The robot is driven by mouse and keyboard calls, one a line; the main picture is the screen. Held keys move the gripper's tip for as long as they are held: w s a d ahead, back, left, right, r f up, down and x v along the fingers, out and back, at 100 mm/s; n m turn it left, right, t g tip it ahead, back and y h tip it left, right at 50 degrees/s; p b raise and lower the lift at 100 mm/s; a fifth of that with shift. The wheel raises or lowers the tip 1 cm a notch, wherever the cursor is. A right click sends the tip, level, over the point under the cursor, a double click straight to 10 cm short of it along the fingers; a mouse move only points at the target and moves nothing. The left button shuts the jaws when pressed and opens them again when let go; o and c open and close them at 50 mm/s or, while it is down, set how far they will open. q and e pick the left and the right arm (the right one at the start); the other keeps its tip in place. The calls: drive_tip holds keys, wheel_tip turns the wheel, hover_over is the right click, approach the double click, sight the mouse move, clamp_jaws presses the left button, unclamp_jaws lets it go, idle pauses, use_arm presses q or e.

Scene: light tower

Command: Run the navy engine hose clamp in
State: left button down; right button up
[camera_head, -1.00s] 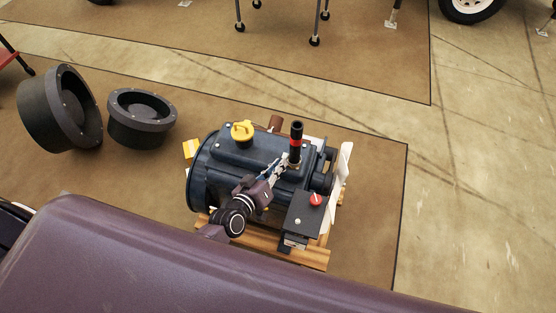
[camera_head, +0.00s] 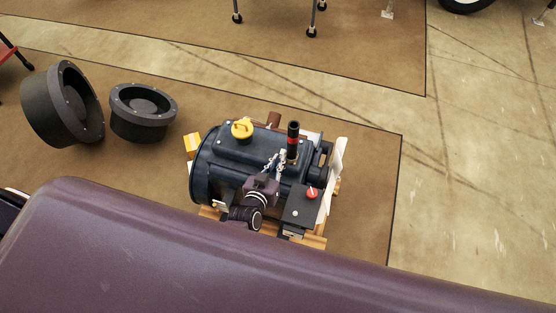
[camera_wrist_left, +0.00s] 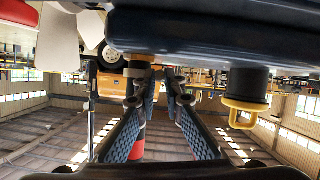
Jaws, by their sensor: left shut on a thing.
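The navy engine (camera_head: 225,170) sits on a wooden cradle in the head view. Its black upright hose (camera_head: 293,131) has a red band around it. My left gripper (camera_head: 277,162) is at the engine's near side, its tips close to the foot of that hose. It is shut on a small part there, at the hose clamp, which its fingers mostly hide. In the left wrist view, the gripper (camera_wrist_left: 158,82) has its textured fingers converging under the dark engine body (camera_wrist_left: 190,32). My right gripper is not in view.
A yellow cap (camera_head: 242,127) stands on the engine, and a dark box with a red knob (camera_head: 311,193) is at its near right. Two dark flanged rings (camera_head: 143,112) (camera_head: 62,105) lie at left. Brown mat is clear behind the engine.

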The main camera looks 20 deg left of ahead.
use_arm(q)
drive_tip(key=c, duration=2.3)
unclamp_jaws()
drive_tip(key=shift+s, duration=0.1)
drive_tip(key=v, duration=1.2)
drive_tip(key=shift+r, duration=0.1)
